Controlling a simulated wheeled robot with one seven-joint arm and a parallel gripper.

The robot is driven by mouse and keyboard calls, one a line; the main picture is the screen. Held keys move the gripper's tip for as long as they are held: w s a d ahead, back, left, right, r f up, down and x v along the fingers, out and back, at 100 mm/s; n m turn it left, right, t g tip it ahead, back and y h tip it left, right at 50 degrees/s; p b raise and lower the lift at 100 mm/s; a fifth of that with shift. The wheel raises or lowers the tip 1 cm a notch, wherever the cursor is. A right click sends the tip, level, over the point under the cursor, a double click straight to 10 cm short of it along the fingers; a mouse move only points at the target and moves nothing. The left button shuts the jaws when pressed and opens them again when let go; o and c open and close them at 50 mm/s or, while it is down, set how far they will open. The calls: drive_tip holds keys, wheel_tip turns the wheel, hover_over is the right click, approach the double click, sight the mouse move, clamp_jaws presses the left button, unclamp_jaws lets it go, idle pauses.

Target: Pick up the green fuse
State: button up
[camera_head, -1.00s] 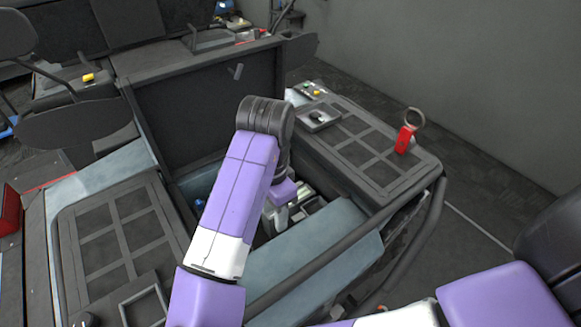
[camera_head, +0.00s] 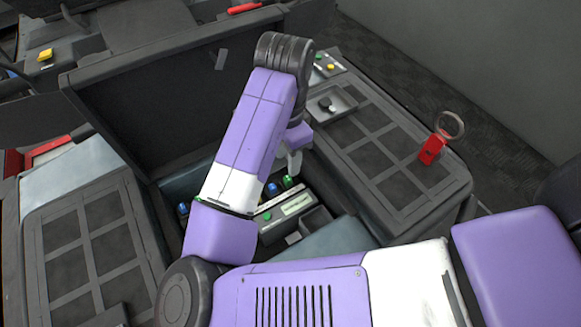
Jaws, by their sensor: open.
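A small green piece (camera_head: 287,182), which looks like the green fuse, sits in the recess between the two dark side panels. A blue piece (camera_head: 272,189) is just left of it. My gripper (camera_head: 293,168) points down over the recess, its fingers close above the green piece. It is open, with nothing visible between the fingers. My own forearm crosses in front and hides part of the recess. I cannot tell whether the fingers touch the green piece.
A grey box with a green button (camera_head: 267,216) and a light label (camera_head: 297,203) lies in the recess. Another blue piece (camera_head: 183,209) is at its left. A red tag with a ring (camera_head: 433,149) is on the right panel (camera_head: 395,190). A dark upright panel (camera_head: 150,100) stands behind.

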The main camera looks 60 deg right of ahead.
sight(285, 179)
wheel_tip(285, 179, down, 2)
drive_tip(key=shift+f, duration=0.15)
drive_tip(key=shift+w+a+f+p, duration=0.15)
drive_tip(key=shift+f+p, duration=0.15)
drive_tip(key=shift+f, duration=1.1)
drive_tip(key=shift+w+a+f+p, duration=0.1)
drive_tip(key=shift+f+p, duration=0.2)
drive_tip(key=shift+f, duration=1.05)
clamp_jaws()
